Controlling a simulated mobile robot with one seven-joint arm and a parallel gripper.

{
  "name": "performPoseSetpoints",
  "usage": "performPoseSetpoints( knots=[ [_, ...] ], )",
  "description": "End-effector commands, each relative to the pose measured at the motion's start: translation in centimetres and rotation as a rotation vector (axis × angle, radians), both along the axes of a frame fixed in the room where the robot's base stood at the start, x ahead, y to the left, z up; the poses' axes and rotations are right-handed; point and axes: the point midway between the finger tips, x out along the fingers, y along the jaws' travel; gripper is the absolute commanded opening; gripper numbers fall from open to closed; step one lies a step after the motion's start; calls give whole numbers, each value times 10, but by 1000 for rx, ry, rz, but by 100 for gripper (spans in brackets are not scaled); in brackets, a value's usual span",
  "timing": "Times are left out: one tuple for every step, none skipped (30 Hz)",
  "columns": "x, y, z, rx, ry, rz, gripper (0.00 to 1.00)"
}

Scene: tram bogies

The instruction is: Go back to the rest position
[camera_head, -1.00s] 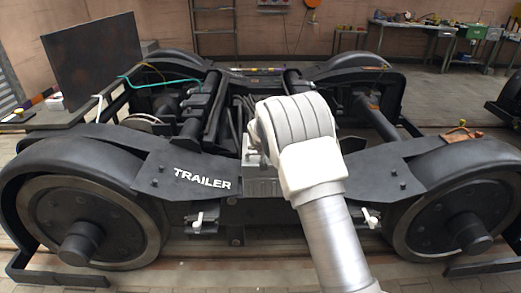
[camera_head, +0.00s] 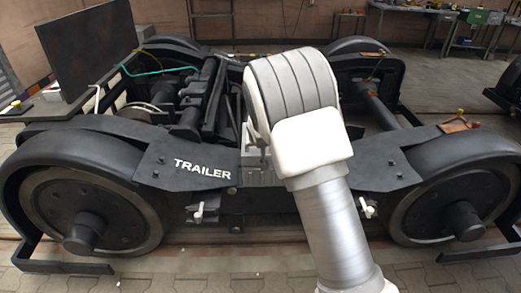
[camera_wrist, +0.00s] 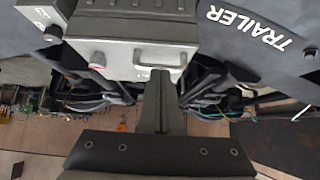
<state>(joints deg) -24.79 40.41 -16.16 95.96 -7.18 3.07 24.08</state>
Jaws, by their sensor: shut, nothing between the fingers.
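My arm reaches up in front of the bogie in the head view, its white and grey joint covering the middle of the frame; my gripper is hidden there. In the wrist view my gripper (camera_wrist: 161,95) shows at the centre, its fingers together with nothing between them. A grey metal box with a handle (camera_wrist: 133,57) lies just beyond the fingers in that view. In the head view part of the grey box (camera_head: 256,160) shows left of my arm. The black bogie (camera_head: 110,150) is marked TRAILER.
A dark upright panel (camera_head: 90,48) stands on a table at the back left. Workbenches (camera_head: 440,15) with tools line the back wall. The bogie wheels (camera_head: 85,210) and rails lie close in front.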

Motion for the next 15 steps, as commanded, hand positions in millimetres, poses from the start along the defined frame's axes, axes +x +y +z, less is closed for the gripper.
performPoseSetpoints(
  knots=[
    [-8, 0, 0, -1, 2, 1, 0],
    [-11, 1, 0, 0, 1, 1, 0],
    [-15, 0, -1, -1, 0, 1, 0],
    [-18, 0, -1, 0, 1, 0, 0],
    [-21, 0, -2, 0, 1, 0, 0],
    [-23, 1, -2, 1, -1, 1, 0],
    [-25, 1, -2, 1, -1, 1, 0],
    [-27, 0, -2, 1, -1, -1, 0],
    [-28, 0, -3, 1, -1, -1, 0],
    [-29, 0, -3, 1, -1, -1, 0],
    [-30, -1, -3, 0, -2, -1, 0],
    [-30, -1, -3, 1, -2, -1, 0],
    [-31, -1, -3, 1, -2, -1, 0],
    [-31, -1, -2, 1, -1, -3, 0],
    [-32, -3, 0, 3, 0, -5, 0]
  ],
)
